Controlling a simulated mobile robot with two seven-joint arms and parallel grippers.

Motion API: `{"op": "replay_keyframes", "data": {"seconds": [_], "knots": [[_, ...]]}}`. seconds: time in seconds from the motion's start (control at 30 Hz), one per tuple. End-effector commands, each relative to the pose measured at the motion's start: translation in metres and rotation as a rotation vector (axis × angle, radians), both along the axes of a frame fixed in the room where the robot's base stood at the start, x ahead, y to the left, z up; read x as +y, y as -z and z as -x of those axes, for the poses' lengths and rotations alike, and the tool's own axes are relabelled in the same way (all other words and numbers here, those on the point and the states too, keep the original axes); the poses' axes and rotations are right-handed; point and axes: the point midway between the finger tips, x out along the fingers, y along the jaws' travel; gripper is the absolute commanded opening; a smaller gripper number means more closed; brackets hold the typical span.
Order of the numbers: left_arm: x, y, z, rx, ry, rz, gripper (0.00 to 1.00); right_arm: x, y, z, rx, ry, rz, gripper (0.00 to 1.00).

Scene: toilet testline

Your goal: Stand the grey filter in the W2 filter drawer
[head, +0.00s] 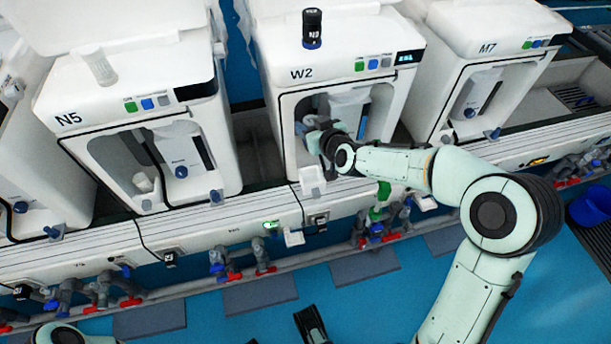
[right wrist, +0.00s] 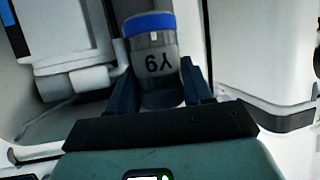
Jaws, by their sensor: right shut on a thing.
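My right gripper (head: 318,138) reaches into the front bay of the white W2 unit (head: 290,78). In the right wrist view its two dark fingers (right wrist: 160,92) stand on either side of a grey, see-through cylinder with a blue end (right wrist: 152,65), which I take to be the grey filter. It is marked Y9, upside down in that view, and the gripper is shut on it. In the head view the filter is hard to make out in the bay. A dark part, seemingly of my left gripper (head: 311,325), shows at the bottom edge, mostly cut off.
A black bottle (head: 312,28) stands on top of W2. The N5 unit (head: 130,110) is to the left and M7 (head: 480,70) to the right. Bay walls are close around my right gripper. Pipes with red and blue valves (head: 375,235) run below.

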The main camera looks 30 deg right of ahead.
Motion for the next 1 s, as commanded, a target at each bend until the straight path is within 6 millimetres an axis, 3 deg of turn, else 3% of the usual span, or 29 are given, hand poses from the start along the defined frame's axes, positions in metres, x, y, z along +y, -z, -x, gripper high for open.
{"op": "replay_keyframes", "data": {"seconds": [0.1,0.4,0.53,0.77,1.0], "knots": [[0.005,0.011,-0.010,-0.027,-0.013,-0.013,0.43,0.000,0.036,0.000,0.008,0.000,-0.006,0.18],[0.021,0.036,-0.043,-0.113,-0.048,-0.055,0.43,0.000,0.115,0.000,0.007,0.000,-0.007,0.18],[0.026,0.042,-0.053,-0.140,-0.060,-0.069,0.43,0.000,0.135,0.000,0.003,0.000,-0.003,0.18],[0.030,0.046,-0.060,-0.160,-0.067,-0.078,0.43,0.000,0.150,0.000,0.003,0.000,-0.003,0.18],[0.039,0.058,-0.077,-0.203,-0.085,-0.100,0.43,0.000,0.184,0.000,0.003,0.001,-0.003,0.18]]}}
